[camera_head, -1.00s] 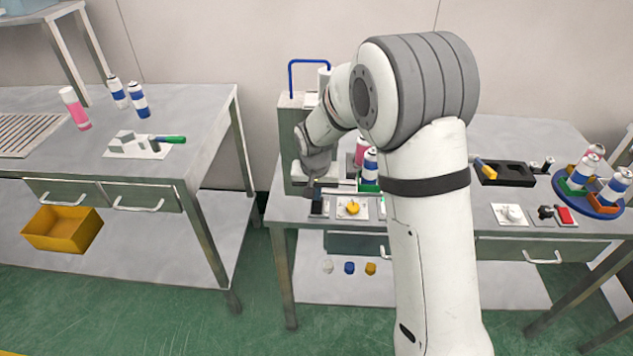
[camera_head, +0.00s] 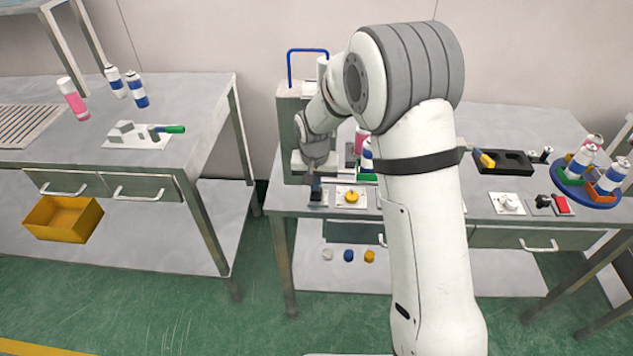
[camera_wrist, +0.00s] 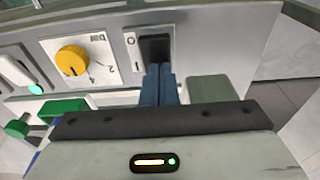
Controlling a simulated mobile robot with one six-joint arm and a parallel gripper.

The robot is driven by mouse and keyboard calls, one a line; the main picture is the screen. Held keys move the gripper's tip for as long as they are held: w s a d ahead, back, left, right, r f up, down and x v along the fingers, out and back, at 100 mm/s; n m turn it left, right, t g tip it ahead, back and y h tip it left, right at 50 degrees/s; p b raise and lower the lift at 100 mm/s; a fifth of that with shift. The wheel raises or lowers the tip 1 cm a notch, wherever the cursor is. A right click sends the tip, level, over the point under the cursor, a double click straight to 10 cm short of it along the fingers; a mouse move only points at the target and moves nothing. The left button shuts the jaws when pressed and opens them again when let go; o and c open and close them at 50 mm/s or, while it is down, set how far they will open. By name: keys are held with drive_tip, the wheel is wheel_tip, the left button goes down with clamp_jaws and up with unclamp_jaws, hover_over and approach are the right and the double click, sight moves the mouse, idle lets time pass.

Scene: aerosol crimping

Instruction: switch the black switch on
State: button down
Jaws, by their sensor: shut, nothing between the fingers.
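The black switch (camera_wrist: 155,49) sits on a light plate marked with O and I, right of the yellow knob (camera_wrist: 72,60) in the wrist view. My gripper (camera_wrist: 160,70) is shut and empty, its two blue fingers together at the lower edge of the switch. The fingertips overlap the switch in the picture; I cannot tell if they touch it.
The yellow knob (camera_head: 351,197) is close beside the switch. The crimping machine (camera_head: 293,130) stands behind my gripper. Green parts (camera_wrist: 62,108) lie near the fingers in the wrist view. A black tray (camera_head: 500,170) and a blue turntable with cans (camera_head: 590,194) are farther right.

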drive_tip(key=shift+s+f, duration=0.1)
drive_tip(key=shift+s, duration=0.8)
drive_tip(key=shift+r, duration=0.2)
wheel_tip(320, 180, up, 14)
drive_tip(key=s+p, duration=0.1)
drive_tip(key=s, duration=0.1)
drive_tip(key=shift+s+f, duration=0.2)
drive_tip(key=shift+f, duration=0.05)
drive_tip(key=s+d+r, duration=0.2)
drive_tip(key=s+d, duration=0.6)
drive_tip(key=s, duration=0.3)
drive_tip(key=s+d+r+t, duration=0.1)
drive_tip(key=s+d+r, duration=0.1)
drive_tip(key=s+d, duration=0.7)
drive_tip(key=s, duration=0.3)
drive_tip(key=shift+s+d+r, duration=0.15)
drive_tip(key=shift+s+r, duration=0.1)
drive_tip(key=shift+r, duration=0.15)
